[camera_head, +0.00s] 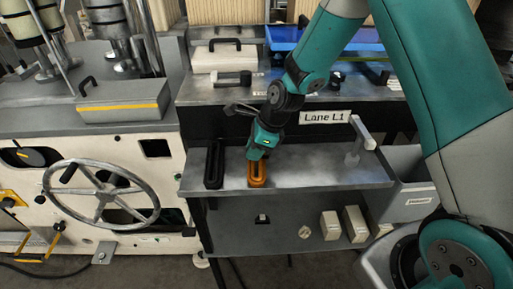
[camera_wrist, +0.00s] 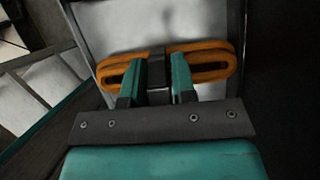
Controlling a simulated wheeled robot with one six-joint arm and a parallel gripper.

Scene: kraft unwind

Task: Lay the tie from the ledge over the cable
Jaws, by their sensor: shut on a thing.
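My gripper (camera_head: 258,152) reaches down over the grey ledge (camera_head: 310,170). In the wrist view, my gripper's fingers (camera_wrist: 157,80) are shut on a small dark block, which I take for the tie (camera_wrist: 156,68). An orange elongated loop, seemingly the cable (camera_wrist: 218,66), lies beneath and shows to both sides of the fingers. In the head view, the orange loop (camera_head: 257,177) lies lengthwise on the ledge, directly below my gripper. The tie crosses the loop's middle in the wrist view. Whether it touches the loop I cannot tell; my fingers partly hide it.
A black slotted loop (camera_head: 213,166) lies just left of the orange one. A grey upright post (camera_head: 360,140) stands at the ledge's right, beyond clear surface. A grey bin (camera_head: 400,190) hangs further right. A spoked handwheel (camera_head: 100,195) is at the left. Small boxes (camera_head: 355,224) sit on the lower shelf.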

